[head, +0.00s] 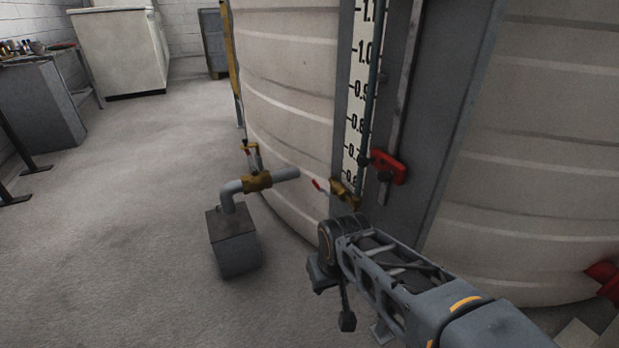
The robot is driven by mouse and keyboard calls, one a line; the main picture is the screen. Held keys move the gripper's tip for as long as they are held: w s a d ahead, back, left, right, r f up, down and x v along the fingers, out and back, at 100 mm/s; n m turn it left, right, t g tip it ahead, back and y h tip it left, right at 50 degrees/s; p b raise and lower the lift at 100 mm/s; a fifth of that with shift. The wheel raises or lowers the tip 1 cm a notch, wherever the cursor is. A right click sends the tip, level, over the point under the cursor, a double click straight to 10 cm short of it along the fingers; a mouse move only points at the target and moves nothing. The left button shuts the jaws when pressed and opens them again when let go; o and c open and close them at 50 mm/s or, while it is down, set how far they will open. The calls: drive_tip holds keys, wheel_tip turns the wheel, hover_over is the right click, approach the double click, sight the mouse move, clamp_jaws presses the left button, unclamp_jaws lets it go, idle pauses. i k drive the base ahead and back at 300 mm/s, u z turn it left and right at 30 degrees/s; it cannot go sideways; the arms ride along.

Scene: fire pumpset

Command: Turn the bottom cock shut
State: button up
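The bottom cock (344,191) is a small brass valve at the foot of the sight tube, beside the level scale on the pale tank. Its short red lever (319,185) sticks out to the left, slightly raised. My gripper (332,297) is at the end of my grey arm, below the cock in the picture and apart from the lever. It points down and away from me, and its dark fingers are partly hidden by my wrist. I cannot tell how far apart they are, and I see nothing held.
Left of the cock, a grey pipe with a brass valve (257,182) rises from a grey block (234,241). A red clamp (388,166) sits on the gauge post (435,130). The tank (290,95) stands close behind.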

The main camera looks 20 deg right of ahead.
sight(319, 188)
drive_tip(key=i, duration=0.45)
drive_tip(key=u, duration=0.95)
